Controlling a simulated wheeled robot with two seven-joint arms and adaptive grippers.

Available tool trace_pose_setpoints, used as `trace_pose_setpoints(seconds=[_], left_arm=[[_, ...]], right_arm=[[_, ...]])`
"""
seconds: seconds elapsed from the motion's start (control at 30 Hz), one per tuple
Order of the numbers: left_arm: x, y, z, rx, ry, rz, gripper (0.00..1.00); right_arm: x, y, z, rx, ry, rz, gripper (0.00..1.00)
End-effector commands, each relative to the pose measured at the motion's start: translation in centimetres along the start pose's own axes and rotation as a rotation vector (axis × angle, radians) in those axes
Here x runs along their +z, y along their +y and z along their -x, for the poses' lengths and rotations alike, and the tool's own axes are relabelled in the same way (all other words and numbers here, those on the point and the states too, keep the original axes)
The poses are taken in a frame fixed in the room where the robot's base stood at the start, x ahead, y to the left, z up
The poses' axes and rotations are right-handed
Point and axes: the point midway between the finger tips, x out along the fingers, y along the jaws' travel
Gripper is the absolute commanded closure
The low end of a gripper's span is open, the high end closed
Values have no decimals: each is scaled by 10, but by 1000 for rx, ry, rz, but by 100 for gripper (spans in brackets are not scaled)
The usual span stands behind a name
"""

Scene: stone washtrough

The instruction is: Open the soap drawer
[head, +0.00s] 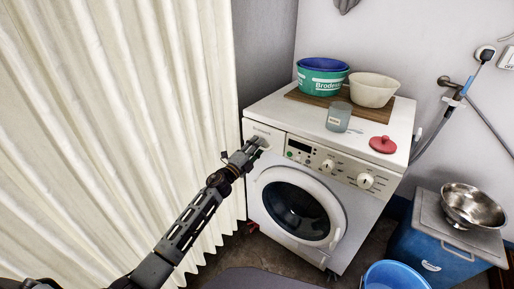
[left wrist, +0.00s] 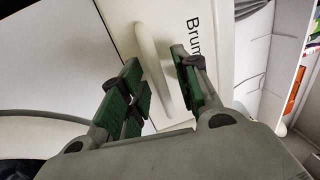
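The white washing machine (head: 303,190) stands against the wall. Its soap drawer (head: 270,131) is at the upper left of the front and looks flush with the panel, partly hidden by my left gripper (head: 256,147). In the left wrist view, the drawer's pale bar handle (left wrist: 150,52) runs between the green-padded fingers of my left gripper (left wrist: 156,70). The fingers are apart, one on each side of the handle, with gaps visible; I see no firm grip. Dark lettering marks the drawer front (left wrist: 190,12). My right gripper is not in view.
A green tub (head: 321,82), a cream bowl (head: 372,92), a glass (head: 338,118) and a red lid (head: 383,145) are on the machine. A pale curtain (head: 110,120) hangs close on the left. A blue bucket (head: 394,275) stands on the floor at right.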

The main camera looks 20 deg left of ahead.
Motion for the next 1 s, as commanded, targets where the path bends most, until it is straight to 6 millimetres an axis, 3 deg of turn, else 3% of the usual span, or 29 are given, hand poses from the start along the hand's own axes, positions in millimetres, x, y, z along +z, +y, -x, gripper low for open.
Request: trace_pose_setpoints(seconds=[0.33, 0.6, 1.0], left_arm=[[0, 0, -2, 0, 0, 0, 68], [0, 0, -1, 0, 0, 0, 100], [0, 0, -1, 1, 0, -1, 100]], right_arm=[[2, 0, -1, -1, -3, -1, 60], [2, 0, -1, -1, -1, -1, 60], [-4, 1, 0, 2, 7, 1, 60]])
